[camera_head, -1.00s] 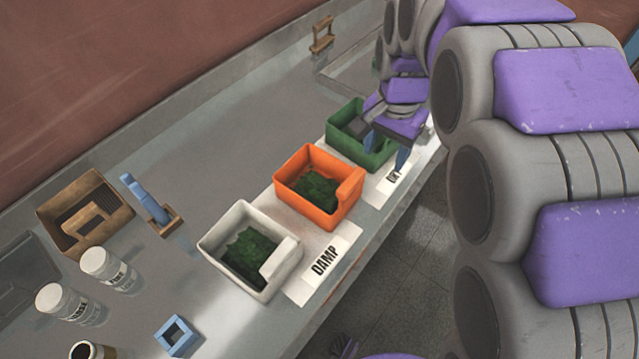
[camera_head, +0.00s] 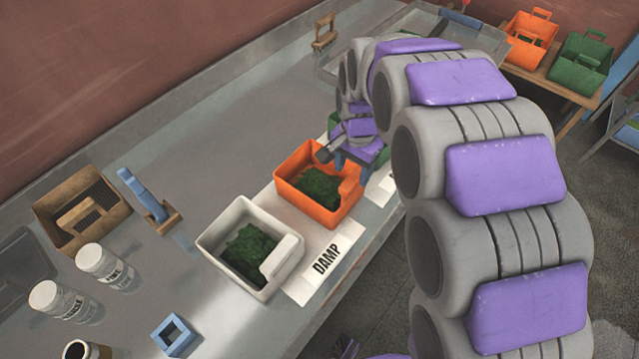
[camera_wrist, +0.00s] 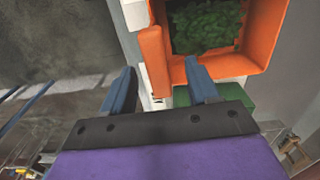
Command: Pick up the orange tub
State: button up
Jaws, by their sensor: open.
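The orange tub (camera_head: 293,181) stands on the grey counter with dark green leafy stuff (camera_head: 320,188) inside. My gripper (camera_head: 340,160) is over its far right corner in the head view, with part of the tub hidden behind it. I cannot tell whether a finger touches the tub.
A white tub (camera_head: 222,226) with green contents stands left of the orange one. A green tub (camera_wrist: 238,96) is mostly hidden by my arm in the head view. A DAMP label (camera_head: 328,259) lies by the counter's front edge. A blue-handled tool (camera_head: 143,192) and wooden box (camera_head: 62,219) stand left.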

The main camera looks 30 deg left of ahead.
aim_at(354, 176)
jog(key=shift+d+f, duration=0.35)
jog(key=shift+f, duration=0.25)
jog(key=f, duration=0.1)
jog(key=f+b, duration=0.1)
jog(key=f, duration=0.1)
jog(key=shift+w+f, duration=0.3)
jog(key=shift+a+f, duration=0.25)
jog(key=shift+f, duration=0.2)
jog(key=shift+d+r, duration=0.1)
jog(key=shift+d, duration=0.15)
jog(key=c, duration=0.6)
jog(key=shift+a, duration=0.1)
grip_shut()
